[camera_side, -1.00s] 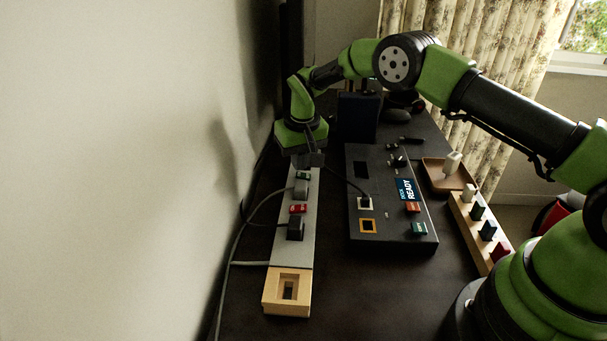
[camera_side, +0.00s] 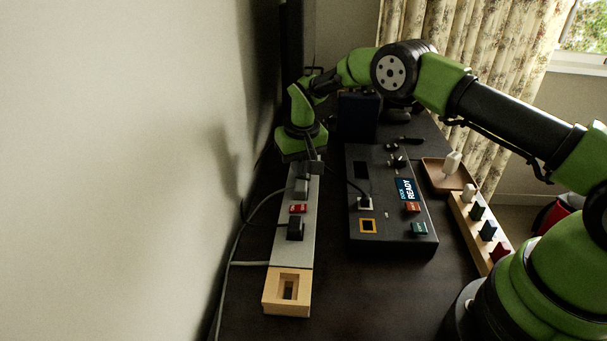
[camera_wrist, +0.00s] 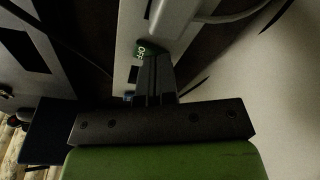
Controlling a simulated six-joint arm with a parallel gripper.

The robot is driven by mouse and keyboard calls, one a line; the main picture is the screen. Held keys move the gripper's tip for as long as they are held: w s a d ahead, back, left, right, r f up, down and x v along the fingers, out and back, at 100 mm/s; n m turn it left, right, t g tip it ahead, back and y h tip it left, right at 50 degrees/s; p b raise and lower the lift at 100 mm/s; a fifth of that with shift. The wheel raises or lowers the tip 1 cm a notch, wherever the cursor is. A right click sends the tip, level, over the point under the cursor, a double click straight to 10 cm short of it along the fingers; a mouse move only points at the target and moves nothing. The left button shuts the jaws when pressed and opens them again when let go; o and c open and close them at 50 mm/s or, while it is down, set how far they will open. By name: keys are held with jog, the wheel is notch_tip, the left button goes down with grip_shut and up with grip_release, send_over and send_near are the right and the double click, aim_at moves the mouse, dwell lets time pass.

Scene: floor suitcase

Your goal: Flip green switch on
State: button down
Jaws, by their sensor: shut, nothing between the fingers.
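A long grey power strip (camera_side: 284,253) lies along the wall side of the table in the side view, and it also shows in the wrist view (camera_wrist: 127,45). A small green switch (camera_wrist: 146,48) sits on it, marked with white letters that seem to read OFF. In the side view the green switch is hidden behind my gripper. My gripper (camera_side: 316,167) points down over the strip's far part, shut and empty. In the wrist view its fingertips (camera_wrist: 151,62) are right beside the green switch; I cannot tell whether they touch it.
On the strip are a red switch (camera_side: 298,209), a grey plug (camera_side: 301,189) and a black plug (camera_side: 295,229), with cables on the left. A dark panel (camera_side: 398,245) with a READY display, an orange button and a green button stands to the right.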

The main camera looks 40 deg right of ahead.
jog(key=shift+f, duration=0.15)
jog(key=shift+r, duration=3.55)
